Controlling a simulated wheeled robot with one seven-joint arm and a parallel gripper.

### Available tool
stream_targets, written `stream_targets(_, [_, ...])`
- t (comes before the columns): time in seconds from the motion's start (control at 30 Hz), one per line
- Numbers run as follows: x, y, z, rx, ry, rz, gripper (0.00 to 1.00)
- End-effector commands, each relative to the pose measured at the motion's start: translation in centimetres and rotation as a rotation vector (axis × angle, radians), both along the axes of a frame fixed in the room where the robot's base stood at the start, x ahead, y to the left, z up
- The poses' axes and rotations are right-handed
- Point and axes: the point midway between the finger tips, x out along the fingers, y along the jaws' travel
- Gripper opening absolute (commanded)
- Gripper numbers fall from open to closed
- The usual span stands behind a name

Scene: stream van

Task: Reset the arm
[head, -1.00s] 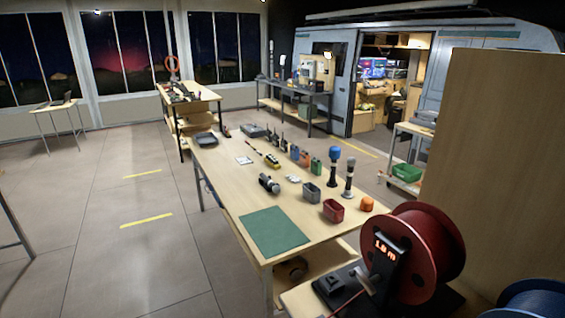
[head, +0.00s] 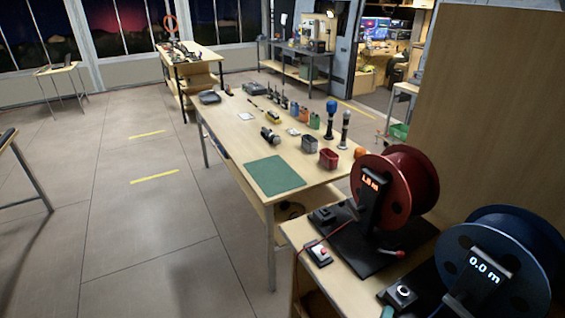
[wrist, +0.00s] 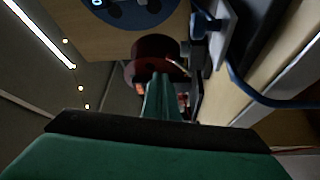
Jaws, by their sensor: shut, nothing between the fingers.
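My gripper (wrist: 161,95) shows in the wrist view as green fingers brought together, with a dark bar and a broad green body below them. It is shut and empty. Beyond the fingertips is the red cable reel (wrist: 152,52), and the blue reel (wrist: 128,8) is at the top edge. My gripper and arm do not show in the head view.
A long workbench (head: 222,138) holds tools, bins and a green mat (head: 274,176). At the lower right, the red reel (head: 412,190) and the blue reel (head: 520,255) stand on a lower bench beside a tall wooden panel (head: 487,110).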

Motion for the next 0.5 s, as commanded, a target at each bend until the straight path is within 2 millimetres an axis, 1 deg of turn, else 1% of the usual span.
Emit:
stream_targets(0.27, [-1.4,3.7,-1.6,0.097,-0.019,0.068,0.0])
stream_targets(0.5, [-3.5,7.7,-3.2,0.222,-0.041,0.142,0.0])
